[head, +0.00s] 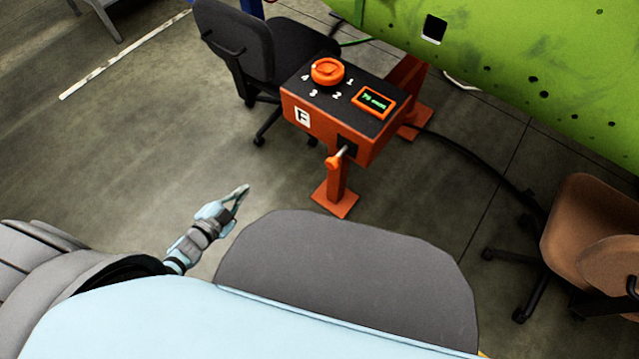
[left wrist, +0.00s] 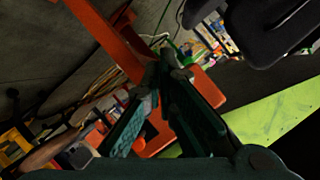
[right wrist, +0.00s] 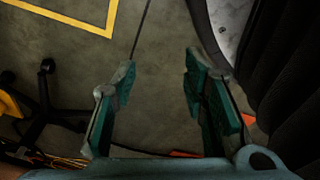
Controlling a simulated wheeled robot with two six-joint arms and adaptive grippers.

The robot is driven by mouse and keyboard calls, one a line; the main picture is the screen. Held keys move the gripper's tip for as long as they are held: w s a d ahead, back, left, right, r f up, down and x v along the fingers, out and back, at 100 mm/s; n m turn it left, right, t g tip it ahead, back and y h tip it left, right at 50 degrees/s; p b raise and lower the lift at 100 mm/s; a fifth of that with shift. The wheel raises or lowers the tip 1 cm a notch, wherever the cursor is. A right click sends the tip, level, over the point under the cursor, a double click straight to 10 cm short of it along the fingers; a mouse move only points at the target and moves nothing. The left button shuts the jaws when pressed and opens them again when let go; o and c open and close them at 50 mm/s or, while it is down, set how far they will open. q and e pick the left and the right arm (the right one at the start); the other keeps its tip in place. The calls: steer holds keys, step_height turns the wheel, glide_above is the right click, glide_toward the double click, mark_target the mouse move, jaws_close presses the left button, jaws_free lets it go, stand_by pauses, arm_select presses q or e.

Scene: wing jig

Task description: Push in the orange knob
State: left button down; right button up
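The control box (head: 325,118) is orange with a black top and stands on an orange post. An orange knob (head: 333,163) sits on the end of a metal rod that sticks out of a dark opening in its front side. A round orange dial (head: 327,70) is on top, with the numbers 1 to 4 around it. My left gripper (head: 243,190) is left of and nearer than the knob, apart from it. Its fingertips (left wrist: 160,75) meet with nothing seen between them. My right gripper (right wrist: 157,68) is open and empty above the floor; the head view does not show it.
A small display (head: 374,101) with green text is on the box top. A black chair (head: 240,45) stands behind it to the left, a brown chair (head: 590,235) at the right. The green wing panel (head: 510,60) fills the upper right. Floor left of the box is clear.

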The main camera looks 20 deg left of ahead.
arm_select(q)
steer(key=w+d+r+m+t+h+b, duration=0.1)
steer(key=w+d+r+m+h+b, duration=0.25)
steer(key=m+h, duration=0.35)
steer(key=m+g+h+b, duration=0.6)
steer(key=m+g+h, duration=0.1)
steer(key=m, duration=0.6)
glide_toward(331, 163)
steer(key=s+d+f, duration=0.2)
steer(key=d, duration=0.4)
steer(key=w, duration=0.1)
steer(key=w+b, duration=0.1)
steer(key=shift+w+d+f, duration=0.1)
steer(key=shift+w+d, duration=0.3)
arm_select(e)
steer(key=w+a+f+t, duration=0.1)
steer(key=w+f, duration=0.7)
steer(key=shift+w+a+f, duration=0.15)
steer(key=shift+a+f, duration=0.05)
steer(key=shift+a, duration=0.05)
